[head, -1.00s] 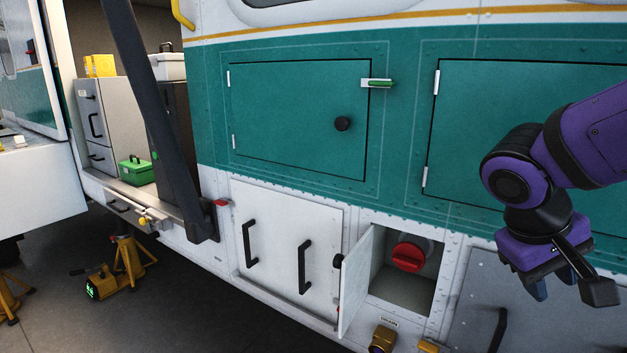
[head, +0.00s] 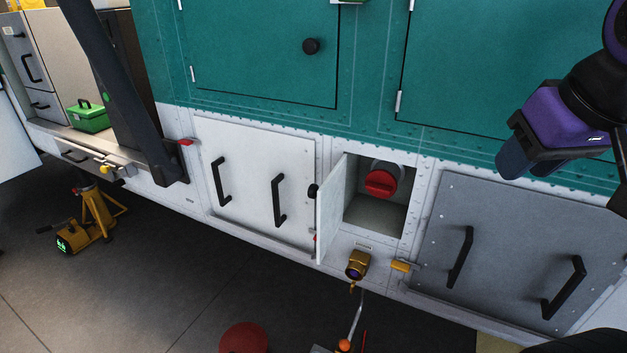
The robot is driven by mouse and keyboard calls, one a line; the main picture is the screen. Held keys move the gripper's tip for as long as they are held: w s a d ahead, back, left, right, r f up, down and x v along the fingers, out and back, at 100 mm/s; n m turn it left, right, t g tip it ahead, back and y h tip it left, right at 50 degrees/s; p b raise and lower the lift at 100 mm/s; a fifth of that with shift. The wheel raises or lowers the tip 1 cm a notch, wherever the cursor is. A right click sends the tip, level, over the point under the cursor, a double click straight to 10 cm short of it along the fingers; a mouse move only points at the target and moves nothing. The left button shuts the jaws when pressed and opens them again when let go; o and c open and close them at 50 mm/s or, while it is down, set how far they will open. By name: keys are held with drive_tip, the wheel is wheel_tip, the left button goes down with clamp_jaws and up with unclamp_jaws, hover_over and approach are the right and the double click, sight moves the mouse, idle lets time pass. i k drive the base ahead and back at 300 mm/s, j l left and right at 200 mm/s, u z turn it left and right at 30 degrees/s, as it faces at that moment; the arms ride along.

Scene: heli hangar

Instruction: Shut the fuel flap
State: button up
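The fuel flap (head: 331,208) is a small white door on the lower white band of the helicopter. It is hinged on the left and stands swung outward, with a black knob (head: 313,191) on its outer face. The recess (head: 378,214) behind it is open and shows a red cap (head: 381,183). My gripper (head: 518,163) is at the upper right, in front of the teal side, to the right of the flap and apart from it. Its fingers point down and left. From this angle the gap between the fingers is not clear.
A white panel with two black handles (head: 257,185) is left of the flap, a grey panel (head: 478,240) right. A brass drain fitting (head: 356,264) and a yellow latch (head: 401,265) project below. A yellow jack (head: 95,215) and a red round object (head: 244,339) are on the floor.

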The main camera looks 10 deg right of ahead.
sight(330, 196)
drive_tip(key=i+j+z, duration=0.15)
drive_tip(key=j, duration=0.2)
drive_tip(key=i+j+z, duration=0.2)
drive_tip(key=j, duration=0.2)
drive_tip(key=j+z, duration=0.15)
drive_tip(key=j, duration=0.25)
drive_tip(key=i+j+z, duration=0.15)
drive_tip(key=j, duration=0.25)
drive_tip(key=k+l+u, duration=0.1)
drive_tip(key=l, duration=0.25)
drive_tip(key=k+l, duration=0.15)
drive_tip(key=l, duration=0.15)
drive_tip(key=u, duration=0.05)
